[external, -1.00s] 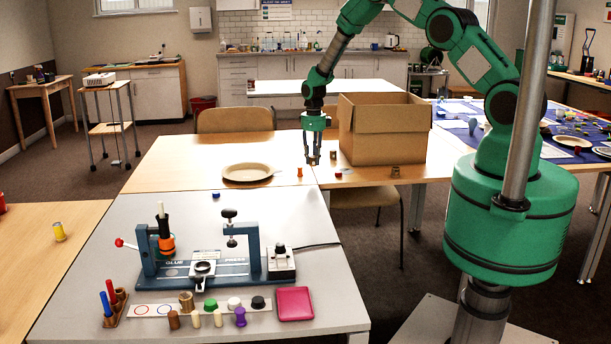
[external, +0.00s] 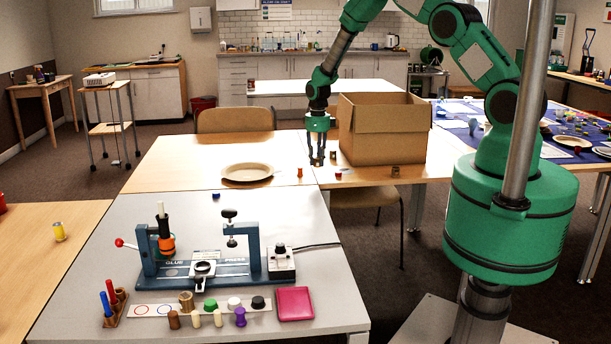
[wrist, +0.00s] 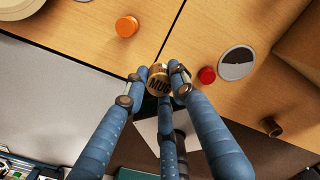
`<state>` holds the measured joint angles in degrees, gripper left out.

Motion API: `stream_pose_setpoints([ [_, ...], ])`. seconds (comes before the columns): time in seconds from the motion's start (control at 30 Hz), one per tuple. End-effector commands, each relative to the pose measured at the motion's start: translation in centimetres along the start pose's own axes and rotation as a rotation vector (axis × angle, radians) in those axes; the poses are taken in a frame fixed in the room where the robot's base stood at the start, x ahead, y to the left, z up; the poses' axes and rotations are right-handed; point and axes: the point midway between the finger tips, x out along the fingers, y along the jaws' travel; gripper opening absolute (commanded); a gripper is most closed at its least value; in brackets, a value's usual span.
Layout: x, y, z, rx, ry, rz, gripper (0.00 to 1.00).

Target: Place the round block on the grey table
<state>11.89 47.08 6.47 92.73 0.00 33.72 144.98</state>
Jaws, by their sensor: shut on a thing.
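My gripper (external: 318,162) points down over the wooden table, left of the cardboard box. In the wrist view its blue fingers (wrist: 160,84) are closed around a small tan-brown round block (wrist: 158,77) with dark lettering on its face. The fingers cover part of its side. In the external view the held block is too small to make out clearly. The grey table (external: 100,250) stands nearer the camera, at lower left, with its far edge against the wooden table.
The cardboard box (external: 385,140) is close on the right. A paper plate (external: 247,173), an orange piece (external: 300,172) and a red piece (wrist: 207,75) lie nearby. The blue glue press (external: 205,260) and several small pieces occupy the grey table.

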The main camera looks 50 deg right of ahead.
Motion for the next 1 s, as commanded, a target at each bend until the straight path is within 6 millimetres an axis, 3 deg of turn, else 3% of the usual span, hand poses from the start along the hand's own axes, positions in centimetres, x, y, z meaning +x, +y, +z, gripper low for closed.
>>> stream_pose_setpoints([
  [0.37,0.0,0.2,0.0,-0.003,0.0,0.0,0.1],
  [0.57,-0.2,2.1,0.2,-0.033,0.0,-0.001,0.1],
  [0.77,-0.3,6.8,0.1,-0.107,0.001,-0.002,0.1],
  [1.0,-0.5,14.7,-0.9,-0.235,0.001,-0.004,0.1],
])
